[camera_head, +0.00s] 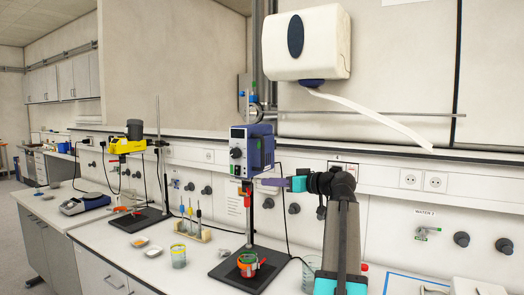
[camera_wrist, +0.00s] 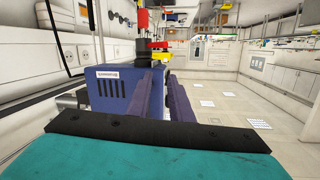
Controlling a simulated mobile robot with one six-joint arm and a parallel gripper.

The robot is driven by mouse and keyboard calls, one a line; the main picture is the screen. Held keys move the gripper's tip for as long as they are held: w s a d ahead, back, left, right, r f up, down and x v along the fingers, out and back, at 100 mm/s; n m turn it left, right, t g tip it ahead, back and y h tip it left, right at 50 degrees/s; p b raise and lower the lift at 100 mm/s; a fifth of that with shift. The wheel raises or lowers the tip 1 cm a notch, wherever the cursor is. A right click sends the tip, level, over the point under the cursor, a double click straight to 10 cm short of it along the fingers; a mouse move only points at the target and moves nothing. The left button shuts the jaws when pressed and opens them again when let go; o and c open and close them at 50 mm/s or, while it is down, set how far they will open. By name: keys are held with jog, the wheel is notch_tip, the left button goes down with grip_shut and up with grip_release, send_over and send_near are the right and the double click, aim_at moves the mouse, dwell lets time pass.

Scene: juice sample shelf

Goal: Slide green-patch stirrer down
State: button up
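A blue stirrer (camera_head: 252,150) is held high on an upright rod above a dark base plate (camera_head: 232,272). My gripper (camera_head: 262,183) has purple fingers and is at the stirrer's lower right, pointing left. In the wrist view the stirrer's blue housing (camera_wrist: 108,88), with a white label, is partly hidden by the left finger. The fingers (camera_wrist: 162,100) are apart. I cannot tell whether they touch the stirrer.
A container with red and green parts (camera_head: 248,264) stands on the base plate. A yellow stirrer (camera_head: 128,146) is on another stand at left. A glass beaker (camera_head: 178,256) and a rack (camera_head: 193,231) stand between. A paper dispenser (camera_head: 306,42) hangs above right.

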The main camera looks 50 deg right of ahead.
jog(key=n+t, duration=0.1)
jog(key=t, duration=0.1)
send_near(263, 149)
jog(key=s, duration=0.4)
jog(key=shift+w+r+h, duration=0.25)
jog(key=shift+h, duration=0.15)
jog(key=shift+w, duration=0.1)
jog(key=shift+w+a+p, duration=0.1)
jog(key=shift+w+p, duration=1.15)
jog(key=shift+w, duration=2.15)
jog(key=shift+w+a+p, duration=0.15)
jog(key=shift+w+p, duration=1.05)
jog(key=shift+w, duration=2.2)
grip_shut()
